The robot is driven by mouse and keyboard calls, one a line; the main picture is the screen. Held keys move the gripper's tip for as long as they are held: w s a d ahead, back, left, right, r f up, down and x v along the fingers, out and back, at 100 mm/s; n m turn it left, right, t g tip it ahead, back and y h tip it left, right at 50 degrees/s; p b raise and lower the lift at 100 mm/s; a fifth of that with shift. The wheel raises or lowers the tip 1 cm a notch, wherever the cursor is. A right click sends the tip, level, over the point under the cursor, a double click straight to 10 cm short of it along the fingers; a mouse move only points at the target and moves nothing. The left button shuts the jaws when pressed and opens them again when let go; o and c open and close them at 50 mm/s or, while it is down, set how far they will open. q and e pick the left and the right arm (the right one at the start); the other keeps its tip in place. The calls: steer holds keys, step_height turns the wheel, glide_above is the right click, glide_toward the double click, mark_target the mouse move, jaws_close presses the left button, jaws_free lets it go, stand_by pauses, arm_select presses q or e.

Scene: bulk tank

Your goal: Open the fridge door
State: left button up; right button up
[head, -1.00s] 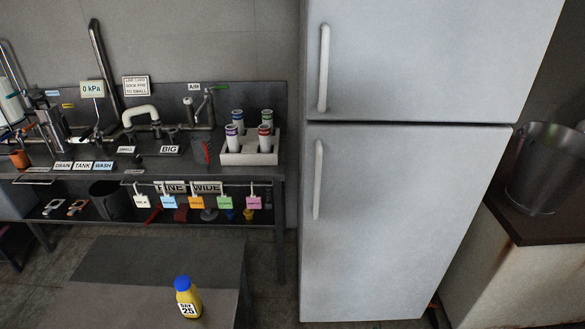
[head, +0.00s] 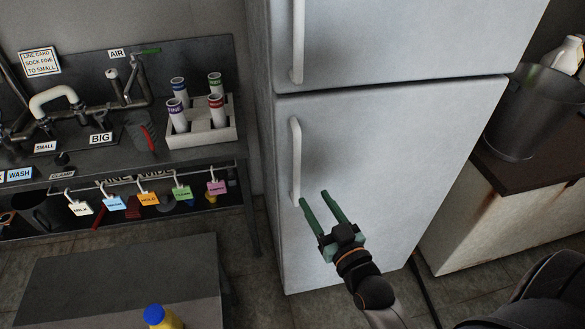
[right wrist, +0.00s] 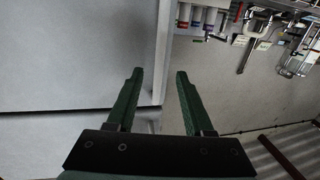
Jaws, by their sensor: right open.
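The white fridge has an upper door (head: 400,35) and a lower door (head: 385,150), both shut. The upper handle (head: 297,42) and the lower handle (head: 295,160) are vertical white bars near the doors' left edges. My right gripper (head: 324,197) is open and empty, with green fingers. In the right wrist view, the open fingers (right wrist: 158,75) have the fridge's white surface (right wrist: 70,60) on the left. My left gripper is not in view.
A dark workbench (head: 150,170) with several tagged hooks stands left of the fridge. A low grey table (head: 120,280) with a blue-capped yellow bottle (head: 163,317) is at the lower left. A counter with a metal bucket (head: 525,115) stands at right. Floor shows before the fridge.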

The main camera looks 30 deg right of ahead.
mark_target(298, 174)
steer(key=w+b, duration=0.1)
steer(key=w, duration=0.2)
steer(key=w+b, duration=0.1)
steer(key=w, duration=0.2)
steer(key=w+b, duration=0.1)
steer(key=w, duration=0.2)
steer(key=shift+w+d+f+b, duration=0.1)
steer(key=shift+w+d+b, duration=0.15)
steer(key=shift+d+b, duration=0.05)
steer(key=shift+w, duration=0.7)
jaws_close()
stand_by(0.4)
